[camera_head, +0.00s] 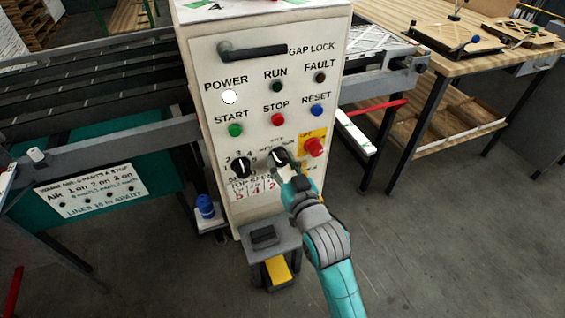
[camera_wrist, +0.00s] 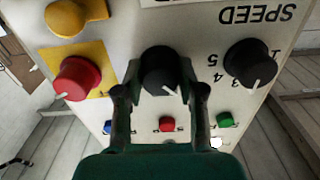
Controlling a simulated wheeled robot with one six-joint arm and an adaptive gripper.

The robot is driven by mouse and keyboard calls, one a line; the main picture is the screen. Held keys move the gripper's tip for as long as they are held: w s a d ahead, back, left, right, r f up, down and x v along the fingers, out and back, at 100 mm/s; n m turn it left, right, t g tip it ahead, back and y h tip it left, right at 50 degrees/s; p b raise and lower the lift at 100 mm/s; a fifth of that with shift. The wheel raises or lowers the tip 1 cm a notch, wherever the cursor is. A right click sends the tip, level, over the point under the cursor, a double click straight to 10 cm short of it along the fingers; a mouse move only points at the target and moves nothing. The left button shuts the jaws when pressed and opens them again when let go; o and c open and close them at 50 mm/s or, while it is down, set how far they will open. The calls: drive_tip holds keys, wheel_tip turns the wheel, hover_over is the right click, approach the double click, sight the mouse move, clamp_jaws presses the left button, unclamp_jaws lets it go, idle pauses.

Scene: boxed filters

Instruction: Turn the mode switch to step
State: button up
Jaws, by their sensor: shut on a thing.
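The mode switch is a black knob (camera_head: 278,156) on the lower part of the white control panel (camera_head: 225,55). It also shows at the middle of the wrist view (camera_wrist: 160,70), with a white pointer line on its face. My gripper (camera_head: 286,170) reaches the panel from below right, and its two fingers (camera_wrist: 150,95) are closed on either side of the knob. The labels around the knob are mostly hidden by the gripper or too small to read, so I cannot tell which mode the pointer marks.
A black speed knob (camera_head: 241,168) sits left of the mode switch. A red stop knob (camera_head: 314,147) on a yellow plate sits close on its right. Start (camera_head: 235,130), stop (camera_head: 278,119) and reset (camera_head: 316,110) buttons are above. A grey pedestal (camera_head: 268,239) stands below the panel.

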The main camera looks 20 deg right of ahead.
drive_tip(key=m, duration=0.4)
drive_tip(key=shift+a+m, duration=0.1)
drive_tip(key=shift+m, duration=1.8)
drive_tip(key=o, duration=1.1)
drive_tip(key=shift+o, duration=0.2)
drive_tip(key=shift+s, duration=0.15)
drive_tip(key=s, duration=1.1)
drive_tip(key=shift+s, duration=0.35)
